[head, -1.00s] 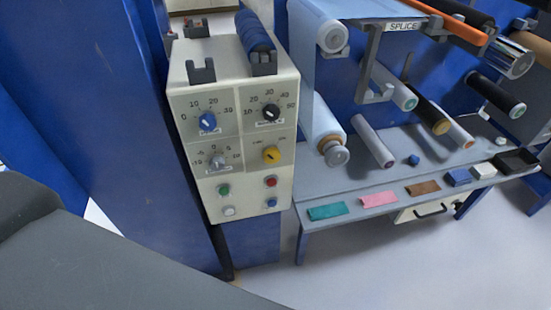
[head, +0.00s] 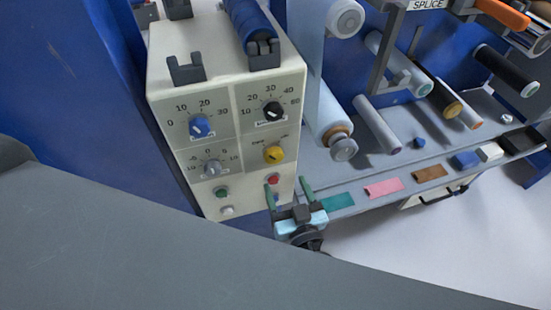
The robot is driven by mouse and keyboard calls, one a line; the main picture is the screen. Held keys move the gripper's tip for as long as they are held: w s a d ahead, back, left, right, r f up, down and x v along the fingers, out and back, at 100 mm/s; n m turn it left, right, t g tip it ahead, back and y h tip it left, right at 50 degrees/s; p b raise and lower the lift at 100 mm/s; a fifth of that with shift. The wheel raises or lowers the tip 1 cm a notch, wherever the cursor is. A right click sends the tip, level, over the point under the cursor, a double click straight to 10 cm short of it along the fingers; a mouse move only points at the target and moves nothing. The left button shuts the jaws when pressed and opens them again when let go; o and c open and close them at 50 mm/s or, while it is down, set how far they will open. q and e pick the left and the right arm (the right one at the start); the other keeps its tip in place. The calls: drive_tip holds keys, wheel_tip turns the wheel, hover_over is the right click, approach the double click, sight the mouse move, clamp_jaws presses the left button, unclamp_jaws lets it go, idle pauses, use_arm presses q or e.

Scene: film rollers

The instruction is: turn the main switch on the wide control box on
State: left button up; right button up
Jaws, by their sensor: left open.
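The wide control box (head: 220,135) is a cream box at left centre, its front panel facing me. A yellow rotary knob (head: 274,154) sits on its right side, below a black dial (head: 272,110); it seems to be the main switch, but its small labels are hard to read. My left gripper (head: 287,186) is in front of the box's lower right corner, below the yellow knob. Its two green fingers point up and are apart, with nothing held. It partly covers the lower right buttons. My right gripper is not in view.
The panel also has a blue dial (head: 199,126), a grey dial (head: 212,168), a green button (head: 222,192) and a red button (head: 273,180). Rollers and a grey shelf with colored pieces, including a teal one (head: 338,202), stand to the right.

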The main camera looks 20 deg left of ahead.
sight(275, 160)
use_arm(q)
drive_tip(key=p+x, duration=0.1)
drive_tip(key=x, duration=0.5)
drive_tip(key=shift+r, duration=0.15)
drive_tip(key=shift+p+x, duration=0.3)
drive_tip(key=shift+x, duration=0.6)
drive_tip(key=shift+f, duration=0.2)
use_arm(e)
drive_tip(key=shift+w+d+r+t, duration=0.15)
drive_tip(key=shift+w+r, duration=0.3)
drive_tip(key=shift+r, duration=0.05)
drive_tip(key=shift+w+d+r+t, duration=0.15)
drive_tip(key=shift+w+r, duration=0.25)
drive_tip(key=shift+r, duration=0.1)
use_arm(q)
drive_tip(key=c, duration=1)
